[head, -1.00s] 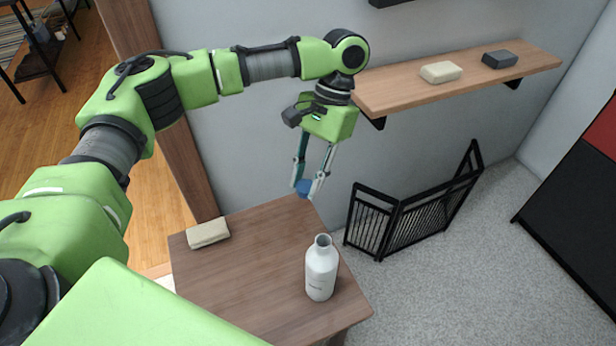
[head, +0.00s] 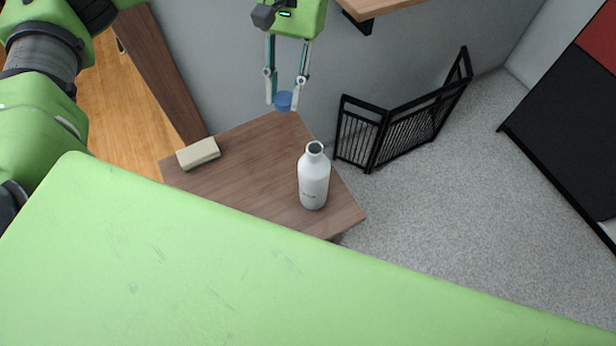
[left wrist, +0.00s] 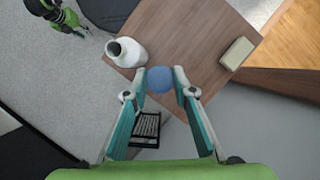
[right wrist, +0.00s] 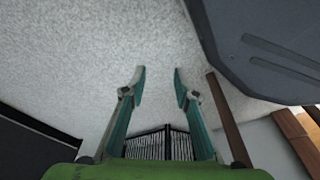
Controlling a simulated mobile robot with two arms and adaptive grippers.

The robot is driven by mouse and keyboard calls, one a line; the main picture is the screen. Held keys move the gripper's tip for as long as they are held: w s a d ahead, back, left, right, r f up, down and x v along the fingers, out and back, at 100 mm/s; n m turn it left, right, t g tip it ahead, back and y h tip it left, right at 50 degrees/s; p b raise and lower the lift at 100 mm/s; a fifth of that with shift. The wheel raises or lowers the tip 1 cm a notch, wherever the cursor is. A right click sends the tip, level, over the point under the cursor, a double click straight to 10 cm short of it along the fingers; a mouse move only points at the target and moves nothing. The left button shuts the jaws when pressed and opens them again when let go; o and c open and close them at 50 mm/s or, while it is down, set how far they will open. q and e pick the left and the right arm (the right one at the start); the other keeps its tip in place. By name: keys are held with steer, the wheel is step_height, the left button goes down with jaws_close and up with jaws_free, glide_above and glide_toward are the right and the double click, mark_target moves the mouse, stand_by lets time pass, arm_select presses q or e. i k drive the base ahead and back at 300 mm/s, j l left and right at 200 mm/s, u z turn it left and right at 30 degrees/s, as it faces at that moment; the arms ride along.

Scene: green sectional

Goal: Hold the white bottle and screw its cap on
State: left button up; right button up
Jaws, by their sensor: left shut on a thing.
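The white bottle (head: 313,180) stands upright and uncapped on the wooden table (head: 240,178). Its open mouth also shows in the left wrist view (left wrist: 126,52). My left gripper (head: 283,103) is shut on the blue cap (head: 283,100) and holds it above the table's far edge, up and left of the bottle in the head view. The cap sits between the fingertips in the left wrist view (left wrist: 160,80), apart from the bottle. My right gripper (right wrist: 158,72) is open and empty over the grey carpet; the head view does not show it.
A beige block (head: 198,153) lies on the table's left corner. A black folding gate (head: 400,125) stands on the carpet right of the table. A wooden shelf (head: 385,5) juts from the wall above. The tabletop around the bottle is clear.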

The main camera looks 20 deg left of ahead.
mark_target(314, 167)
steer(key=k+j+u, duration=0.2)
steer(key=k+j, duration=0.2)
steer(key=j, duration=0.25)
steer(key=k+j+u, duration=0.1)
steer(key=j, duration=0.25)
steer(key=k, duration=0.1)
